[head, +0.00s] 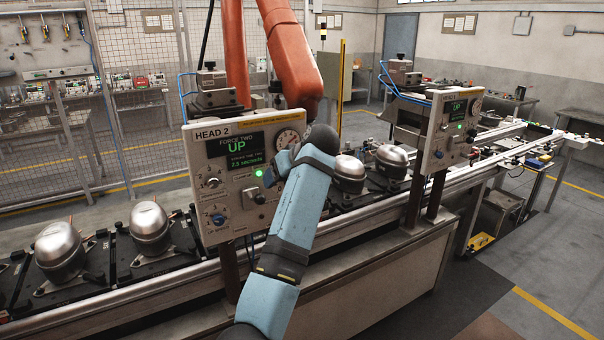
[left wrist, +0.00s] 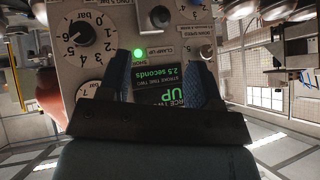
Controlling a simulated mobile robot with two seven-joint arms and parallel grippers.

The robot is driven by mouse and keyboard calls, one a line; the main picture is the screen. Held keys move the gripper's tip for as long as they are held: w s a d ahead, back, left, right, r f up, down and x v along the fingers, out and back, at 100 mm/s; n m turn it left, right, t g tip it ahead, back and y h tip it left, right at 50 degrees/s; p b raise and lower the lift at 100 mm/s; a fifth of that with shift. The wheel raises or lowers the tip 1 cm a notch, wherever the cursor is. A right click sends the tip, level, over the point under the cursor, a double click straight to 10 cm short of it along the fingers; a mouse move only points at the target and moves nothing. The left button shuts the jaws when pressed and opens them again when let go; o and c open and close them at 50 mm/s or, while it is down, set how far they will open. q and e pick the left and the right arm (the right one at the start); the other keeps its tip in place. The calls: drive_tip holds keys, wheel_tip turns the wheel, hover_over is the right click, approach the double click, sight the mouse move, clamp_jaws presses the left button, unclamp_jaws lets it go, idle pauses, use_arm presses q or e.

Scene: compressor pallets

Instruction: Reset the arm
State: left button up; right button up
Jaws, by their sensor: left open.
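My left arm reaches up from the bottom centre of the head view to the grey HEAD 2 control panel (head: 213,150). My left gripper (head: 276,171) is at the panel's right side, mostly hidden behind the arm's wrist. In the left wrist view, the open left gripper (left wrist: 168,62) has its two dark blue fingers spread in front of the panel, with nothing between them. The panel appears upside down there, with a lit green light (left wrist: 138,55) and a display (left wrist: 168,92) reading UP. I cannot tell whether the fingers touch the panel. My right gripper is not in view.
Metal compressors (head: 59,250) stand on black pallets along the conveyor (head: 345,232). A second panel (head: 452,128) stands to the right. An orange robot arm (head: 290,50) rises behind the HEAD 2 panel. Open floor (head: 480,290) lies at the lower right.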

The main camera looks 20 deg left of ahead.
use_arm(q)
drive_tip(key=s+d+f+m+t+h, duration=0.15)
drive_tip(key=s+f+m+t, duration=0.35)
drive_tip(key=f, duration=1.1)
drive_tip(key=s+a+f+m+h, duration=0.1)
drive_tip(key=s+f+m+h, duration=0.15)
drive_tip(key=s+f, duration=0.85)
drive_tip(key=s+d+f+m+t+h, duration=0.1)
drive_tip(key=s+d+f+h, duration=0.1)
drive_tip(key=s, duration=0.6)
drive_tip(key=s+d+f+m+t+h, duration=0.1)
drive_tip(key=s+d+f+m+h, duration=0.1)
drive_tip(key=s+f, duration=0.5)
drive_tip(key=s+d+f+m+t+h, duration=0.1)
drive_tip(key=s+d+f+m+h, duration=0.1)
drive_tip(key=s, duration=0.7)
wheel_tip(320, 180, down, 2)
drive_tip(key=d+h, duration=0.1)
drive_tip(key=d, duration=0.1)
drive_tip(key=shift+s+d+f, duration=0.25)
drive_tip(key=shift+s+d, duration=0.15)
